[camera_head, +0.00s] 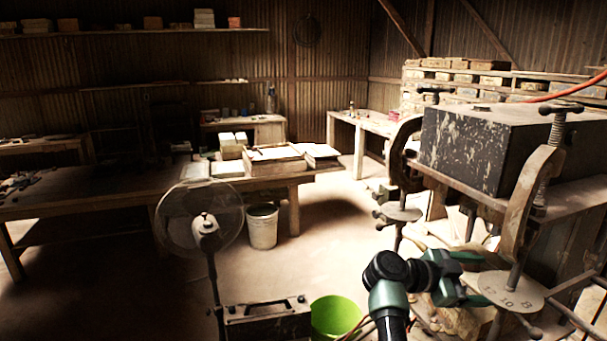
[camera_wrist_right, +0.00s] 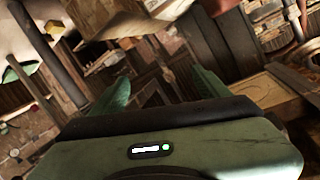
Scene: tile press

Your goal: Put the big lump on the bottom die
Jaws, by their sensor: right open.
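My right gripper (camera_head: 476,278) is at the lower right in the head view, in front of the press frame, with its green fingers apart. In the right wrist view my right gripper (camera_wrist_right: 160,78) is open and nothing sits between its fingers. A pale tan mass (camera_head: 462,322) shows partly below the gripper in the head view; I cannot tell whether it is the big lump. In the right wrist view a tan block-like thing (camera_wrist_right: 118,18) is at the top, beyond the fingers. I cannot make out the bottom die for certain. My left gripper is not in view.
A heavy dark box (camera_head: 470,150) rests on the press bench at the right, with screw clamps (camera_head: 540,190) beside it. A fan (camera_head: 205,222), a green bucket (camera_head: 335,316) and a white bucket (camera_head: 262,228) stand on the floor. The floor at the centre is clear.

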